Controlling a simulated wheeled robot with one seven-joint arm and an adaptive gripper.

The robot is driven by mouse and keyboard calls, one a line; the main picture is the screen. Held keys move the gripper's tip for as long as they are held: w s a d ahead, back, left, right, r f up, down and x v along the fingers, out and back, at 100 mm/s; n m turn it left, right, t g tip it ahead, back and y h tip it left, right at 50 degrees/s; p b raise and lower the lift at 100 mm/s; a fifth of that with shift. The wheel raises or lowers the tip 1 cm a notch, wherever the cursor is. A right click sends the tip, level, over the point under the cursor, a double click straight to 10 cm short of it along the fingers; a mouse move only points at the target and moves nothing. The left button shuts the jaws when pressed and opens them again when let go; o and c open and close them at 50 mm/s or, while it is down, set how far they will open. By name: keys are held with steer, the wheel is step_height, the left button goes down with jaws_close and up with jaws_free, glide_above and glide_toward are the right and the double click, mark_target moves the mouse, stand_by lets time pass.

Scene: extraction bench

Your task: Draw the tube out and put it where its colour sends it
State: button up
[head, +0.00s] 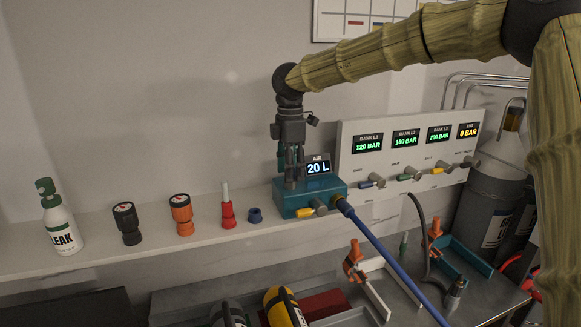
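My gripper (291,172) points straight down over the top of the teal box (290,211), which carries a small display (318,167) reading AIR 20 L. The fingers are close to the box top. A thin greenish upright piece shows beside the fingers; I cannot tell whether it is the tube or part of the gripper. The tube is otherwise not clearly visible, and whether the fingers are closed on anything is too small to tell. A white tray (373,297), a teal tray (470,262) and a red tray (325,303) lie on the lower bench.
A blue hose (385,252) runs from the box down across the bench. On the shelf stand a LEAK bottle (62,226), black gauge (127,222), orange gauge (181,214), red fitting (228,212) and blue cap (255,215). A valve panel (400,155) stands right of the box.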

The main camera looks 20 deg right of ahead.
jaws_close()
steer(key=shift+r+p, duration=1.95)
steer(key=shift+r, duration=0.95)
steer(key=shift+f, duration=0.1)
steer(key=s+a+f+b, duration=0.2)
steer(key=a+f+b, duration=0.1)
steer(key=a+f, duration=0.4)
steer(key=a, duration=0.3)
steer(key=shift+a+f, duration=0.2)
steer(key=shift+a, duration=0.05)
stand_by(1.8)
steer(key=shift+p, duration=0.35)
stand_by(1.2)
